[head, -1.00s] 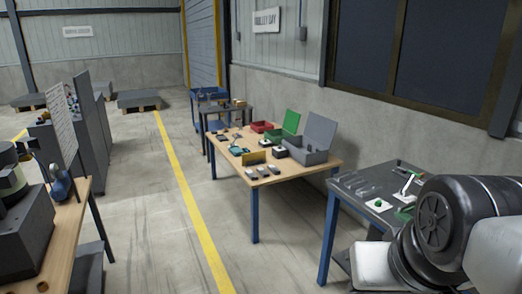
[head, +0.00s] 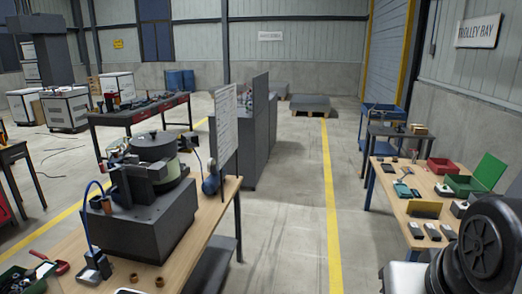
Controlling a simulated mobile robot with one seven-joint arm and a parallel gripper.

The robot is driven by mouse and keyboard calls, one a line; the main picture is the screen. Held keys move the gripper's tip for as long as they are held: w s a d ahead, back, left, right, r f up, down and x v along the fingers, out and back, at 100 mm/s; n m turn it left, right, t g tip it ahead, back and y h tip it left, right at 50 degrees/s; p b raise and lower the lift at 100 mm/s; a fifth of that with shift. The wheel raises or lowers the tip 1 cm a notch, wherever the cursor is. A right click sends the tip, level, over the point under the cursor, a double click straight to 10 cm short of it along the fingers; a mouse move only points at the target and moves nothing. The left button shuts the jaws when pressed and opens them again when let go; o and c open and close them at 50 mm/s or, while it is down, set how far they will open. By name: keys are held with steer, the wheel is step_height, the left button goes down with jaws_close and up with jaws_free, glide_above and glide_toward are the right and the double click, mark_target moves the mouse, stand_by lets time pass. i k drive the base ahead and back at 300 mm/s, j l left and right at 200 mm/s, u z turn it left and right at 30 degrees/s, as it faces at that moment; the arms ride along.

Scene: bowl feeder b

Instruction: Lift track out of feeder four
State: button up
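A bowl feeder stands on the wooden bench at left in the head view. It has a dark grey base block (head: 140,228) and a round bowl unit (head: 158,160) with a dark top and pale green side. Dark block-like parts sit on the base in front of the bowl. I cannot tell which of them is the track, and I read no feeder number. My gripper is not in view; only a dark rounded part of my arm shows at the lower right.
The wooden bench (head: 215,212) also carries copper-coloured rings (head: 147,280), a blue bottle-like item (head: 211,184) and a blue hose. A white board (head: 227,130) stands behind it. A parts table (head: 390,195) is at right. Floor between the benches is clear.

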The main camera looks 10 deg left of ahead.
mark_target(134, 163)
steer(key=i+l+u, duration=0.2)
steer(key=i, duration=1.35)
steer(key=i+u, duration=0.8)
steer(key=i+l+u, duration=0.15)
steer(key=u, duration=0.25)
steer(key=i, duration=0.1)
